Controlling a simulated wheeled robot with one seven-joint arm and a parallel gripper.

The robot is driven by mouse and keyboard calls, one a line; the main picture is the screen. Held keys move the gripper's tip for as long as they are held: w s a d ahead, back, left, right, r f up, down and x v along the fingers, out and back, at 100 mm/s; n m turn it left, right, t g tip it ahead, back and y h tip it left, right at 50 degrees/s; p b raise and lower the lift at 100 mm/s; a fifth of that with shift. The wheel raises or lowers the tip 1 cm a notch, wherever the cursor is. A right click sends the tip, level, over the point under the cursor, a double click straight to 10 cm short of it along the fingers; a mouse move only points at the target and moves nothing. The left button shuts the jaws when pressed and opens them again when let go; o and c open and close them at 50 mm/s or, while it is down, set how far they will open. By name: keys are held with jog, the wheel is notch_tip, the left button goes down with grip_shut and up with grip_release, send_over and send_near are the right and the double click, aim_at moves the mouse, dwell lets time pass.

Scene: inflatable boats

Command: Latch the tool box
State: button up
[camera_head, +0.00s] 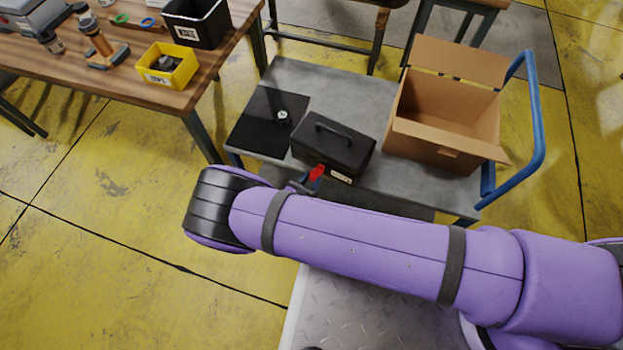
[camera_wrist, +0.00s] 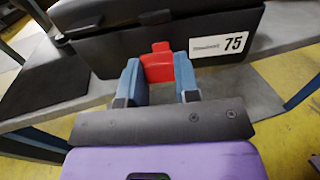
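The black tool box (camera_head: 335,148) stands on the grey cart top with its lid down and its handle on top. Its front carries a white label (camera_wrist: 219,44) reading 75. A red latch (camera_wrist: 158,66) is at the middle of the front, with a small tab at its top, and it also shows in the head view (camera_head: 317,172). My gripper (camera_wrist: 158,72) is at the box front with its two blue fingers apart, one on each side of the latch. I cannot tell whether they touch it. In the head view my purple arm hides most of the gripper.
The cart (camera_head: 365,98) also bears a black mat (camera_head: 258,125) with a small round gauge (camera_head: 282,117) and an open cardboard box (camera_head: 430,145). Its blue handle (camera_head: 537,120) rises at right. A wooden table (camera_head: 120,85) with bins stands at upper left.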

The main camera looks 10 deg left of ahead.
aim_at(314, 173)
jog(key=shift+r, duration=0.15)
jog(key=g, duration=0.1)
jog(key=r+g+y, duration=0.1)
jog(key=g, duration=0.1)
jog(key=shift+w+d+r, duration=0.1)
jog(key=shift+w+r, duration=0.15)
jog(key=shift+w, duration=0.05)
jog(key=shift+w+d+r+g+y, duration=0.1)
jog(key=shift+w+r+g+y, duration=0.25)
jog(key=shift+g, duration=0.65)
jog(key=shift+w+d+r+g+y, duration=0.1)
jog(key=shift+w+r+g+y, duration=0.2)
jog(key=shift+g, duration=0.7)
jog(key=o, duration=0.9)
jog(key=shift+s+r, duration=0.1)
jog(key=shift+s, duration=0.05)
jog(key=v, duration=1)
jog(key=shift+s+a+r, duration=0.15)
jog(key=shift+r, duration=0.15)
